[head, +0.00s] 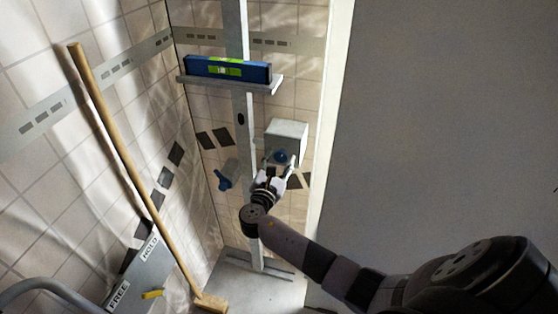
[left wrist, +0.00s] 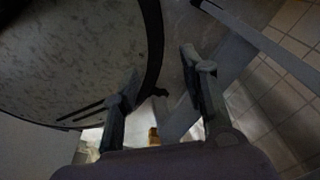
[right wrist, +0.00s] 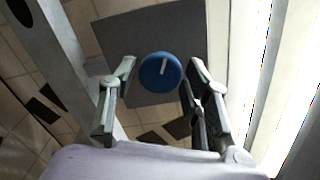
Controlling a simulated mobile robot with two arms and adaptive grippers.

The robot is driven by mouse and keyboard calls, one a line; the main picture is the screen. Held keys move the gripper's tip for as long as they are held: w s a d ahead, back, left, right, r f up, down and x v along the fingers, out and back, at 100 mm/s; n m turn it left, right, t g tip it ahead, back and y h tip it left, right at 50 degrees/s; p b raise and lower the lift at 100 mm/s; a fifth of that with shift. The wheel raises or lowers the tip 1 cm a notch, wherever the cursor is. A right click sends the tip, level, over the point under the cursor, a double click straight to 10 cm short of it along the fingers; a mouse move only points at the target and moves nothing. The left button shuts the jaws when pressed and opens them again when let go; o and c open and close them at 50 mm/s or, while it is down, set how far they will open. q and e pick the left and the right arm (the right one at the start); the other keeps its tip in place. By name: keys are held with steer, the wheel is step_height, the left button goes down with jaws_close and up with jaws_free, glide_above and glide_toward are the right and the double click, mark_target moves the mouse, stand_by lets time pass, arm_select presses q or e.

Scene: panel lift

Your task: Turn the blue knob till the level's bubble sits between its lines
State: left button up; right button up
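The blue knob (head: 281,156) is on the front of a grey box on the post; in the right wrist view the round knob (right wrist: 160,72) shows a white mark. My right gripper (head: 277,169) is open in front of it, and in the right wrist view its fingers (right wrist: 158,85) stand on either side of the knob, apart from it. The blue level (head: 200,67) with a yellow-green vial lies on a shelf at the post's top; its bubble is too small to place surely. My left gripper (left wrist: 160,90) is open and empty, seen only in the left wrist view.
The grey box (head: 288,130) carries the knob. A blue lever (head: 224,180) sits left of the post (head: 244,120). A broom (head: 120,150) leans at left near a FREE/HOLD plate (head: 133,272) with a yellow handle (head: 153,294). A plain wall (head: 440,120) fills the right.

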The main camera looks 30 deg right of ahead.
steer(key=c, duration=0.8)
steer(key=shift+f+m+b, duration=0.2)
steer(key=shift+m+b, duration=0.1)
steer(key=shift+b, duration=0.15)
steer(key=m+b, duration=0.2)
steer(key=shift+f+m, duration=0.15)
steer(key=shift+m, duration=0.15)
steer(key=shift+r+m+b, duration=0.25)
steer(key=shift+m+b, duration=0.45)
steer(key=shift+m, duration=0.3)
steer(key=shift+r, duration=0.1)
steer(key=o, duration=1.1)
steer(key=shift+o, duration=0.2)
steer(key=v, duration=1.2)
